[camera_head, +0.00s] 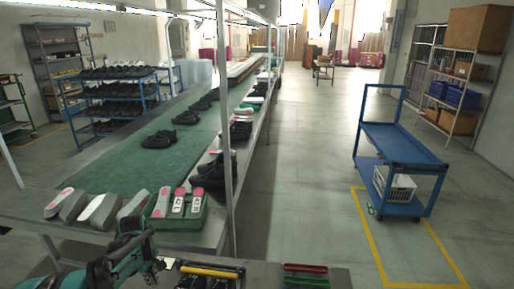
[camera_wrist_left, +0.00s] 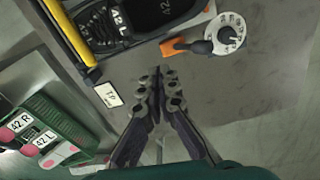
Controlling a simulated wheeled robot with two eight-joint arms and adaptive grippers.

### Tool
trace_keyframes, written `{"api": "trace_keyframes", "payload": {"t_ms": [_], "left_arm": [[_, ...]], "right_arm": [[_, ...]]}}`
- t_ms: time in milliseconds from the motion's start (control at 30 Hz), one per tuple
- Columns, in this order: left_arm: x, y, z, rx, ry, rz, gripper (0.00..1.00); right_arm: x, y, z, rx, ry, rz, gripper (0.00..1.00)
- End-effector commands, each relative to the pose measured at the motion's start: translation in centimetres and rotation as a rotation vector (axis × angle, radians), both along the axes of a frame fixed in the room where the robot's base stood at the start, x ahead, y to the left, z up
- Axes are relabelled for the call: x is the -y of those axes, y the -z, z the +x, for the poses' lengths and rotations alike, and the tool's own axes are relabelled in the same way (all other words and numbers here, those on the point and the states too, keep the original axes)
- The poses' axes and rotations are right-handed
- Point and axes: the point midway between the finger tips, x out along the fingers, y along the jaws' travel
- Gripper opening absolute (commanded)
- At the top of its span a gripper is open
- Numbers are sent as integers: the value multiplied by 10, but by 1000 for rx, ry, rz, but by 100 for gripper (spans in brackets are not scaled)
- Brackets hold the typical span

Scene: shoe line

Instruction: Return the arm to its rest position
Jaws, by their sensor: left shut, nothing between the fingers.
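My left arm comes in at the lower left of the head view, and its dark left gripper (camera_head: 130,255) is raised in front of the bench's near end. In the left wrist view the gripper's two fingers (camera_wrist_left: 157,84) are together and empty. They point over a bare grey surface and hold nothing. My right arm and gripper are not in view.
A frame with a yellow bar (camera_head: 212,271) holds dark shoe parts close to the gripper. Red and green trays (camera_head: 305,275) lie to its right. Lasts stand in a green crate (camera_head: 188,220) on the bench. A blue cart (camera_head: 403,148) stands right; the floor between is clear.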

Motion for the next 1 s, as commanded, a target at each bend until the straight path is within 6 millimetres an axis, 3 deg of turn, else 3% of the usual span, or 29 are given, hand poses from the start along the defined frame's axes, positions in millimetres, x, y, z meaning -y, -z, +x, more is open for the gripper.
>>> {"api": "trace_keyframes", "payload": {"t_ms": [200, 500, 800, 1000], "left_arm": [[56, -51, -32, 106, 288, 61, 0], [121, -88, -92, 247, 683, 173, 0], [171, -87, -157, 380, 1055, 317, 0], [189, -76, -186, 441, 1229, 400, 0]], "right_arm": [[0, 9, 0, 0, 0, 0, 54], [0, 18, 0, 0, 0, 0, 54], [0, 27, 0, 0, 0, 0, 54], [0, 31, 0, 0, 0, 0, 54]]}}
